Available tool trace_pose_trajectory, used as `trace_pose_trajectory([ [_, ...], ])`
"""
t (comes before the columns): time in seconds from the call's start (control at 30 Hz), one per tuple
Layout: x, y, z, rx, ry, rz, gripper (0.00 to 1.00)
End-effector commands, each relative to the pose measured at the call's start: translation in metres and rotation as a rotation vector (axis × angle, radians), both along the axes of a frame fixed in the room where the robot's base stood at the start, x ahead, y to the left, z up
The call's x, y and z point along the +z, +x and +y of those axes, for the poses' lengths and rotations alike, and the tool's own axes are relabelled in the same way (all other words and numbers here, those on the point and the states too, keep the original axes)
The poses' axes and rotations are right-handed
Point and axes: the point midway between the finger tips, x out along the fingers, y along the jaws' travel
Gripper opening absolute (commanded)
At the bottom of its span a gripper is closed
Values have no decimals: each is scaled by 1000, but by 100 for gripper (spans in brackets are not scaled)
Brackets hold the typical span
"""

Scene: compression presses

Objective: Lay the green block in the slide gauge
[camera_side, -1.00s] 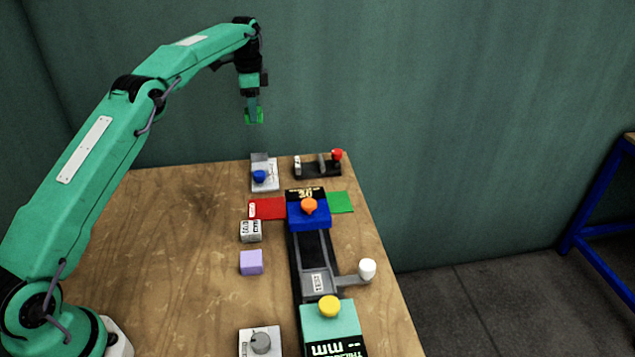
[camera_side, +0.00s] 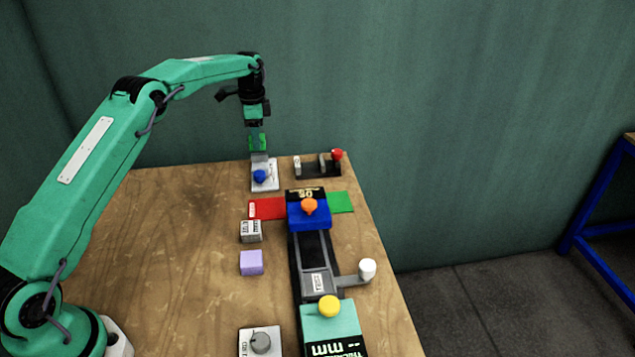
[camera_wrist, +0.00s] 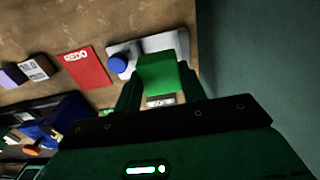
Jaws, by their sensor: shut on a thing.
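My gripper (camera_side: 258,136) is shut on the green block (camera_wrist: 166,75) and points down at the far end of the table. The block also shows as a small green shape in the side view (camera_side: 258,144). A pale plate (camera_side: 266,183) with an upright grey wall and a blue knob, apparently the slide gauge, lies just below the block. In the wrist view the block covers part of this plate (camera_wrist: 165,43), and the blue knob shows left of the block. I cannot tell whether the block touches the grey wall.
A black fixture with a red knob (camera_side: 337,155) stands right of the plate. Nearer are a red mat (camera_side: 268,208), a blue press head (camera_side: 310,218), a green mat (camera_side: 341,202), a grey labelled block (camera_side: 251,232) and a purple block (camera_side: 251,263). The table's left side is clear.

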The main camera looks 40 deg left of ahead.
Motion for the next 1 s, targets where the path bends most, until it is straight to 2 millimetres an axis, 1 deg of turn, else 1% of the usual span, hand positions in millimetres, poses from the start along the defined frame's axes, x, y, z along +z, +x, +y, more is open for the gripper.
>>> trace_pose_trajectory([
  [0.27, -1, 0, 0, 0, 0, 0, 20],
  [0.47, -7, 0, 0, 0, -1, 2, 20],
  [1.0, -42, 0, 0, 0, 0, 1, 20],
])
